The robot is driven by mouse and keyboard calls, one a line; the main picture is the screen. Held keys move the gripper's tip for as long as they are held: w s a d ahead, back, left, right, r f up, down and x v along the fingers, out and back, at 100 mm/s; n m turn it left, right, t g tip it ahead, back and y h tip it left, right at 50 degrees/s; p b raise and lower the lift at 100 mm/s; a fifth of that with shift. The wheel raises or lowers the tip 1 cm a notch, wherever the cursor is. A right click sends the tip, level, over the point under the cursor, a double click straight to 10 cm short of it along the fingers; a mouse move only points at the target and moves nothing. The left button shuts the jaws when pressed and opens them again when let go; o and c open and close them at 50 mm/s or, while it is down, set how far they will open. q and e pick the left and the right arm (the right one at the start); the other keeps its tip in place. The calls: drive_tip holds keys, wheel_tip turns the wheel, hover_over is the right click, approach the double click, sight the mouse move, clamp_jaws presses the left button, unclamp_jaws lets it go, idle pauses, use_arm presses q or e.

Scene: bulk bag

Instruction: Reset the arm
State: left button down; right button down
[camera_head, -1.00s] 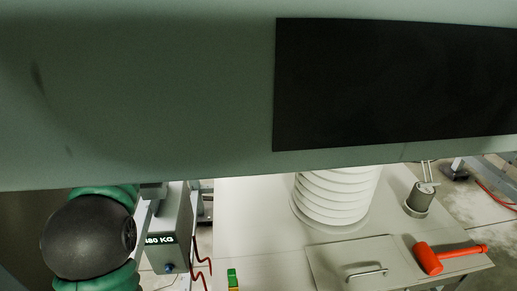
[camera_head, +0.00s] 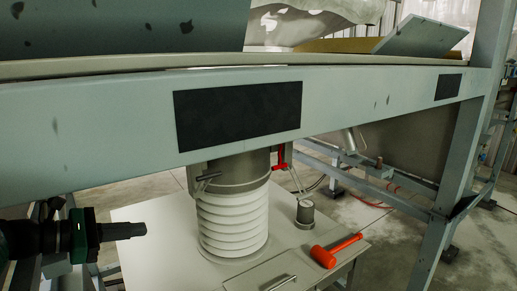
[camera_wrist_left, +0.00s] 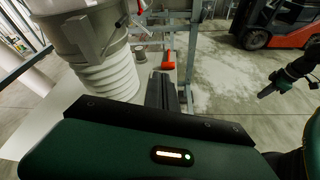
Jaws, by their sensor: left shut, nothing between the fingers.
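My left gripper (camera_head: 138,230) comes in from the left in the head view, dark and shut, with nothing in it. It points right, over the left part of the pale table, apart from the white ribbed spout. In the left wrist view its fingers (camera_wrist_left: 162,90) are together in the middle. Another dark gripper (camera_wrist_left: 266,92) on a green arm shows at the right of the left wrist view; it looks like my right one, and its finger gap is too small to judge. The right gripper is outside the head view.
The white ribbed spout (camera_head: 233,222) hangs under the grey-green frame beam (camera_head: 70,128). An orange mallet (camera_head: 335,250) and a small grey pot (camera_head: 305,213) are on the pale table (camera_head: 135,212). A red forklift (camera_wrist_left: 275,22) stands beyond open floor (camera_wrist_left: 222,75).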

use_arm(q)
drive_tip(key=s+d+f+m+g+y+b, duration=0.2)
drive_tip(key=f, duration=0.6)
drive_tip(key=s+d+f+m+g+y+b, duration=0.1)
drive_tip(key=s+d+f+m+b, duration=0.1)
drive_tip(key=f, duration=0.6)
drive_tip(key=s+d+f+m+g+y+b, duration=0.2)
drive_tip(key=f, duration=0.6)
drive_tip(key=s+d+f+m+y+b, duration=0.1)
drive_tip(key=s+f+m+y+b, duration=0.2)
drive_tip(key=s+f+m, duration=0.5)
drive_tip(key=s+d+f+m+g+y+b, duration=0.1)
drive_tip(key=s+f+m+y+b, duration=0.2)
drive_tip(key=f, duration=1.2)
drive_tip(key=s+m+b, duration=0.2)
drive_tip(key=s+m, duration=0.2)
drive_tip(key=m, duration=0.1)
drive_tip(key=shift+s+d+g, duration=0.3)
drive_tip(key=shift+s, duration=0.05)
drive_tip(key=shift+a, duration=0.1)
drive_tip(key=shift+f, duration=0.1)
